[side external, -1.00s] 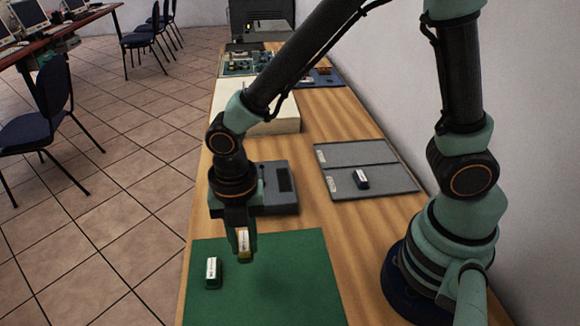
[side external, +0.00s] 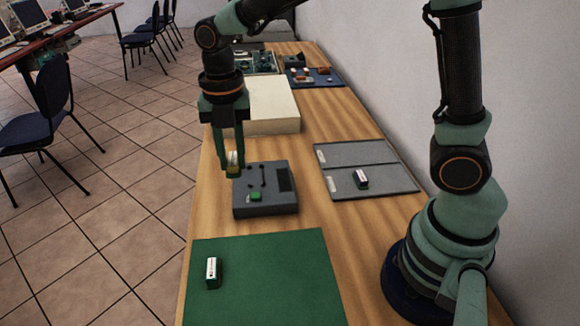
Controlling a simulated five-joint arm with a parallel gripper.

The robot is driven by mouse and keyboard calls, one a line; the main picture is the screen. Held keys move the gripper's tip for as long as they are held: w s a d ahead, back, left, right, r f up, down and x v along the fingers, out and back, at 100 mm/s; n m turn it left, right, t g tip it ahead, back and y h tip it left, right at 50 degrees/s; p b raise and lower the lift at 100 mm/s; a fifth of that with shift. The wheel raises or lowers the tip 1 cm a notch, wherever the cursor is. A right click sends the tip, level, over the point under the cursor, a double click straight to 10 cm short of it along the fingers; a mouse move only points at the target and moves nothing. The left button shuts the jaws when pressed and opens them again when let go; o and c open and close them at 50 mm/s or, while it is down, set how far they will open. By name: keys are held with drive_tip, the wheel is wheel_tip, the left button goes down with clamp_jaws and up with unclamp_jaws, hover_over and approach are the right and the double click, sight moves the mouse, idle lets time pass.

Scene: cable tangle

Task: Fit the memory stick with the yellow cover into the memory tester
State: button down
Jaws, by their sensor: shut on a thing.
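My gripper (side external: 232,172) is shut on the memory stick with the yellow cover (side external: 233,158). It holds the stick upright, above the far left corner of the memory tester as seen in the side view. The memory tester (side external: 272,205) is a dark grey box with a dark panel, small black parts and a small green piece on its top. I cannot tell the exact height of the stick over the tester, and the fingers hide part of the stick.
A cream box (side external: 272,108) stands behind the tester.

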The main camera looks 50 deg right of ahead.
approach(257, 179)
drive_tip(key=shift+a+f, duration=0.1)
drive_tip(key=shift+f, duration=2.5)
drive_tip(key=shift+f, duration=0.65)
drive_tip(key=c, duration=0.6)
unclamp_jaws()
wheel_tip(257, 179, up, 12)
drive_tip(key=shift+r, duration=0.1)
